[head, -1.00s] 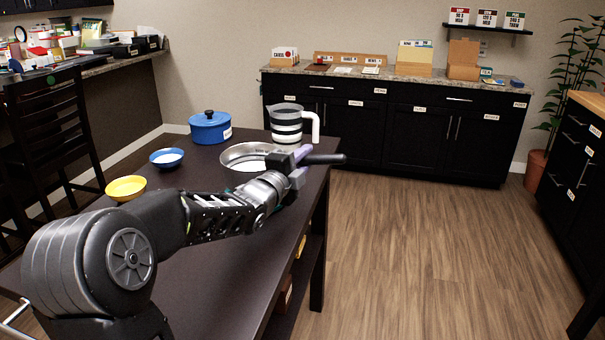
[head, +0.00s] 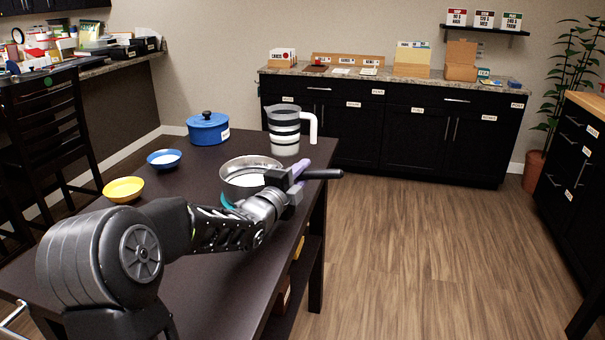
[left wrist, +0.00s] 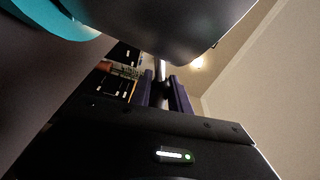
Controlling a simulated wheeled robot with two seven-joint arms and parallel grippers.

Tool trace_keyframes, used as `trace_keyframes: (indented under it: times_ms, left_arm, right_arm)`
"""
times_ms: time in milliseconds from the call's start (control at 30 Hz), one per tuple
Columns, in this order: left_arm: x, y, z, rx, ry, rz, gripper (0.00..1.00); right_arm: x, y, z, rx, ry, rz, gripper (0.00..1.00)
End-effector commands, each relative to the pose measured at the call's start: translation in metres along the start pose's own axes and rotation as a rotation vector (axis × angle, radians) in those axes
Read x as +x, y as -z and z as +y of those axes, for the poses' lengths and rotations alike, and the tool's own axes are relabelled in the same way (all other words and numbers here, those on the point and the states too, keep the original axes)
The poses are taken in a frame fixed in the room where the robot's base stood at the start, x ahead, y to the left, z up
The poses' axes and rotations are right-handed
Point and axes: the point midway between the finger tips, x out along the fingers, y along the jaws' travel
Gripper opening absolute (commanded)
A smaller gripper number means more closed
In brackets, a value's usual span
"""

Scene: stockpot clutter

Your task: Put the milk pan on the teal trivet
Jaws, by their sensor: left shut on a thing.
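The milk pan (head: 234,182) is a shiny metal pan with a pale inside and a black handle (head: 325,174). My left gripper (head: 297,177), with purple fingers, is shut on the handle. The teal trivet (head: 228,201) shows as a strip at the pan's near left edge, mostly hidden by the pan and my arm. In the left wrist view the handle (left wrist: 160,72) runs between the purple fingers, the pan's dark body (left wrist: 170,25) is above, and the trivet (left wrist: 62,22) is at the top left. I cannot tell whether pan and trivet touch. My right gripper is not in view.
On the dark table (head: 175,245), a clear striped pitcher (head: 284,130) stands behind the pan. A blue lidded pot (head: 208,130), a blue bowl (head: 164,159) and a yellow bowl (head: 123,190) are to its left. The table's right edge lies beneath the handle.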

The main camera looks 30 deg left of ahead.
Motion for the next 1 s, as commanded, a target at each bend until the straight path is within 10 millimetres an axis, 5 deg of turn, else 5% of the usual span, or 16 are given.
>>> trace_keyframes:
  times_ms: [67,100,367,767,1000]
  left_arm:
    - [0.000,0.000,0.000,0.003,0.006,0.002,0.00]
    - [0.000,0.000,0.003,0.000,0.000,0.000,0.23]
    - [0.000,0.000,0.002,0.000,0.000,0.000,0.45]
    - [0.000,0.000,-0.004,0.000,-0.001,0.000,0.45]
    - [-0.035,0.000,-0.001,0.000,0.001,-0.001,0.45]
  right_arm:
    - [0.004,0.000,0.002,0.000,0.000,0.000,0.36]
    - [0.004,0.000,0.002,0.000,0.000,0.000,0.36]
    - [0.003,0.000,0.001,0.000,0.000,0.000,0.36]
    - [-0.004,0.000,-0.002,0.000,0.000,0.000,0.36]
    - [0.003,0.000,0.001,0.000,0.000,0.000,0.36]
